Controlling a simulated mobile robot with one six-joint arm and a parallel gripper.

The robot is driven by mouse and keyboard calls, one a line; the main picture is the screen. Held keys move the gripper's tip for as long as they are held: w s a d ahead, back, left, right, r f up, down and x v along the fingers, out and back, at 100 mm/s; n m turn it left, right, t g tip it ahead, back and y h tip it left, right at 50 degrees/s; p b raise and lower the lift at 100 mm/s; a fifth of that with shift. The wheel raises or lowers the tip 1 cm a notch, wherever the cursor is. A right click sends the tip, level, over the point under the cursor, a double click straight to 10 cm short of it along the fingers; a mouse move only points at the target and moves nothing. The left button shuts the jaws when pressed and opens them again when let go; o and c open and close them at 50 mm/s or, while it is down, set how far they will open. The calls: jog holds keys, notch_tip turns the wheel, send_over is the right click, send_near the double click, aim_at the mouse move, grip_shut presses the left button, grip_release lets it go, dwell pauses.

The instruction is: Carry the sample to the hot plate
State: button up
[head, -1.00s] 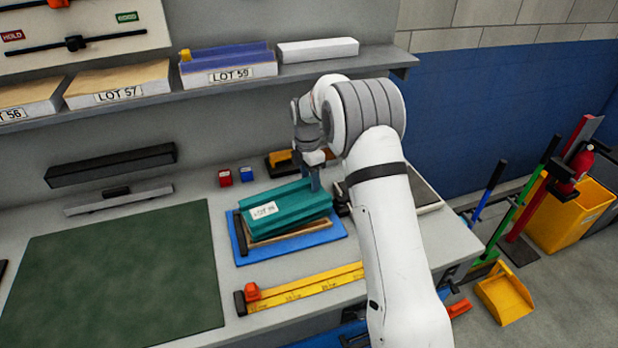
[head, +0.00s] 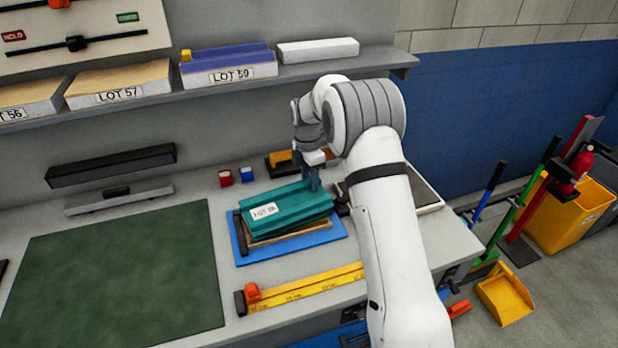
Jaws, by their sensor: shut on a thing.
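A teal block with a white LOT label (head: 285,205) rests slightly askew on a brown sheet (head: 292,236) over a blue tray (head: 334,232). My gripper (head: 314,184) points down at the block's far right edge and is shut on it. The fingertips are small and partly hidden against the block. I see no clear gap under the block. A dark flat plate with a pale rim (head: 426,196), possibly the hot plate, lies to the right, largely hidden behind my arm.
A yellow ruler rail with an orange stop (head: 305,287) lies in front of the tray. A green mat (head: 120,275) covers the left of the bench. A shelf (head: 400,62) overhangs the back.

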jog(key=shift+s+f, duration=0.1)
jog(key=shift+f, duration=0.05)
jog(key=shift+r+p, duration=0.3)
jog(key=shift+r, duration=0.1)
jog(key=shift+c, duration=0.7)
jog(key=shift+r+p, duration=2.35)
jog(key=shift+r, duration=1.65)
jog(key=shift+d, duration=0.1)
jog(key=w+d+p, duration=0.1)
jog(key=w+d, duration=0.1)
jog(key=d, duration=0.8)
jog(key=shift+w+d, duration=0.15)
jog(key=shift+w, duration=0.1)
jog(key=w+d+p, duration=0.2)
jog(key=d, duration=0.8)
jog(key=shift+w+d+r, duration=0.15)
jog(key=shift+d, duration=0.15)
